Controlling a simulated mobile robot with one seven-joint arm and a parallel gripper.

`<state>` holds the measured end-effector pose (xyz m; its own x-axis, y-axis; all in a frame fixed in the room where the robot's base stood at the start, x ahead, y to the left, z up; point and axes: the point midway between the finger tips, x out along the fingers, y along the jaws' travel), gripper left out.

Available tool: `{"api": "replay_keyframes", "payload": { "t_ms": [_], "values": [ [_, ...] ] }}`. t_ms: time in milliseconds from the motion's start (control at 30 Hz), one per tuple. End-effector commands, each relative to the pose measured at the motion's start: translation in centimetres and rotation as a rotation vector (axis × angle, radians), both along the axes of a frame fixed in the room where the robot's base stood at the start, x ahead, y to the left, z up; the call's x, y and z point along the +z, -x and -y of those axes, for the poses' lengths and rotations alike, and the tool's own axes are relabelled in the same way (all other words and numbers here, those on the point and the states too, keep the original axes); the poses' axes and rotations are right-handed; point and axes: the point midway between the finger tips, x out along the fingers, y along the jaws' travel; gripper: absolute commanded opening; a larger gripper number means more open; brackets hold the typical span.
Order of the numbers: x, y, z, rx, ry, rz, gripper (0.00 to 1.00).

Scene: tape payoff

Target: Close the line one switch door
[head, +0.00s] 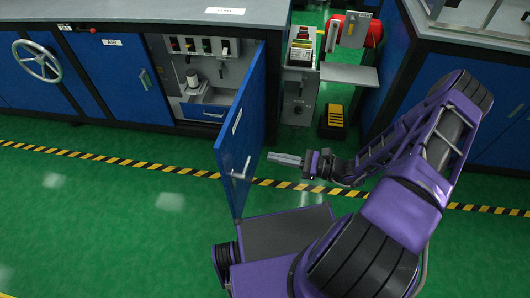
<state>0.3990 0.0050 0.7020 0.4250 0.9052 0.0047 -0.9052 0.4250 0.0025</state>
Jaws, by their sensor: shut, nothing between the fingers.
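The blue switch door (242,137) stands wide open, swung out from the cabinet toward me, with a pale handle on its outer face near the lower end. I cannot read its label. Behind it, the open compartment (212,76) shows a row of coloured switches and a small drawer. My gripper (286,159) is shut and empty, just to the right of the door, pointing left at it. A small gap seems to lie between fingertips and door, but I cannot tell the depth.
A closed door marked AIR (120,75) and a handwheel (37,62) are on the left. A grey control box (300,95) and a black and yellow floor item (334,121) stand behind my gripper. The green floor (100,210) at left is clear.

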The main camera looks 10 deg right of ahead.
Motion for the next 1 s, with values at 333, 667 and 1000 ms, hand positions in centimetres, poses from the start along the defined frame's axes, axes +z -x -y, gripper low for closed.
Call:
{"api": "replay_keyframes", "payload": {
  "t_ms": [333, 667, 1000],
  "values": [
    [-0.1, -3.0, -6.8, 0.006, 0.001, 0.000, 0.00],
    [-0.1, -4.8, -10.7, 0.005, 0.004, 0.000, 0.00],
    [-0.1, -5.0, -11.1, 0.004, 0.005, 0.001, 0.00]
  ]
}}
